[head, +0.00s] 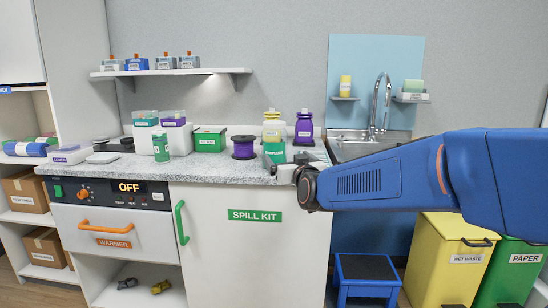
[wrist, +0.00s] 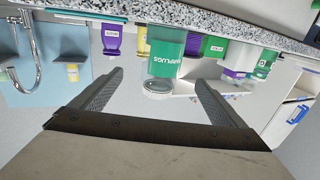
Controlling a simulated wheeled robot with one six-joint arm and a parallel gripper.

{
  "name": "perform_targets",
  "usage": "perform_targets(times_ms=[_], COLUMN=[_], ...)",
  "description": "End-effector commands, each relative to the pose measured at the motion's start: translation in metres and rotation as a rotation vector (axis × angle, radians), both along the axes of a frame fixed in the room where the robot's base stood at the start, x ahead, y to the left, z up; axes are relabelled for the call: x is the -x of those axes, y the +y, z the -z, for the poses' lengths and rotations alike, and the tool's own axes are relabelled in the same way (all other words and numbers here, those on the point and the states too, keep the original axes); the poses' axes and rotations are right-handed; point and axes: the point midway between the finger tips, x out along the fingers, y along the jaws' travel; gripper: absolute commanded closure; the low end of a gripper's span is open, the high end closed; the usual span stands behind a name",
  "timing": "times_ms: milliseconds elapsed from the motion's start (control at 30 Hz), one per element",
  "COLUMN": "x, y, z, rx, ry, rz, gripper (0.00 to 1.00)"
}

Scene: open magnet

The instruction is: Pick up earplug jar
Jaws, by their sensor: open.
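The earplug jar is a green jar (head: 274,152) near the front edge of the speckled counter, in front of a yellow bottle. In the wrist view, which is upside down, the jar (wrist: 168,52) shows its white lettering, partly readable as "EARPLUGS", and a pale round end. My gripper (wrist: 158,84) is open, its two dark fingers spread on either side of the jar's line. The jar appears just beyond the fingertips, with nothing held. In the head view my gripper (head: 296,166) is close to the jar's right side, and its fingers are partly hidden.
A purple bottle (head: 304,129) and the yellow bottle (head: 272,116) stand behind the jar. A purple spool (head: 243,147) and green box (head: 210,140) are to its left. Another green jar (head: 161,147) stands farther left. The sink (head: 350,148) is at the right.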

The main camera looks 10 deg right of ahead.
Motion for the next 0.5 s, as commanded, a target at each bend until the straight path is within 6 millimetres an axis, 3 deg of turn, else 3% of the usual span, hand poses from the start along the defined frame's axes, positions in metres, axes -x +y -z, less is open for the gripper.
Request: perform_targets(times_ms=[500], x=[-0.079], y=[0.001], z=[0.001], rx=[0.000], ry=[0.002], rz=[0.000], gripper=[0.06])
